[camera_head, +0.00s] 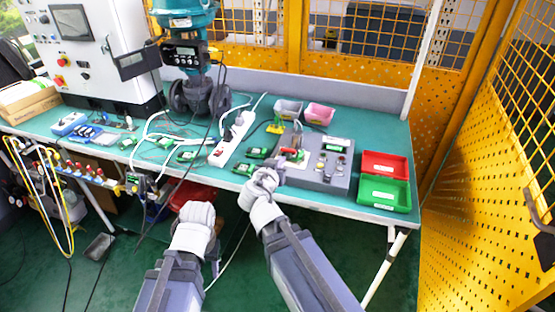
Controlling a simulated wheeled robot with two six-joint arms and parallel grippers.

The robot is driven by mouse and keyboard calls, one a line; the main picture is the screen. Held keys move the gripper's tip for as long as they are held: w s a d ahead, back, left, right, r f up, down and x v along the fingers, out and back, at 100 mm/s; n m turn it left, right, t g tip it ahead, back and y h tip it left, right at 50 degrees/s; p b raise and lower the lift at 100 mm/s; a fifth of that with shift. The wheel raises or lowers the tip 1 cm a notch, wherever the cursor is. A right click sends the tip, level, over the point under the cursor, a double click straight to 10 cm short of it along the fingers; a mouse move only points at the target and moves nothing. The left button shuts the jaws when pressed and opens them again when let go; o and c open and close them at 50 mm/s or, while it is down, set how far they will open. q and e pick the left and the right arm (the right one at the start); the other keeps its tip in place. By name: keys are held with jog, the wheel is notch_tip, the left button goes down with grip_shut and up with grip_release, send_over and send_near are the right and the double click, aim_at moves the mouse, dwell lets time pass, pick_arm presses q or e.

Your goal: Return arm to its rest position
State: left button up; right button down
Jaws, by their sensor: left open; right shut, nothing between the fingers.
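My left gripper (199,212) is low in the picture, in front of the table's front edge and apart from the things on the table. It is open and empty. My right gripper (264,179) is at the table's front edge, just left of the grey control box (318,176). It is shut with nothing between its fingers. It partly hides the table edge and the area beside the box; I cannot tell whether it touches the box. The valve positioner (187,54) stands on the teal valve at the back left.
Red (386,165) and green (385,193) bins stand right of the box. Green circuit boards (188,156), a white power strip (232,139) and loose cables cover the middle of the table. A yellow mesh fence (490,170) closes the right side. Floor is open below my arms.

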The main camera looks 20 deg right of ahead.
jog(key=s+a+f+n+g+y+p, duration=0.2)
jog(key=s+a+f+n+g, duration=0.1)
jog(key=s+a+g, duration=0.1)
jog(key=s+a+f+n+g+y+p, duration=0.2)
jog(key=s+a, duration=0.4)
jog(key=s, duration=0.3)
jog(key=s+a+f+n+g+y+p, duration=0.2)
jog(key=s+a+f+n+g, duration=0.1)
jog(key=s+a+n+g, duration=0.2)
jog(key=shift+s+f+g+y, duration=0.4)
jog(key=shift+s+g, duration=0.1)
jog(key=shift+s, duration=0.65)
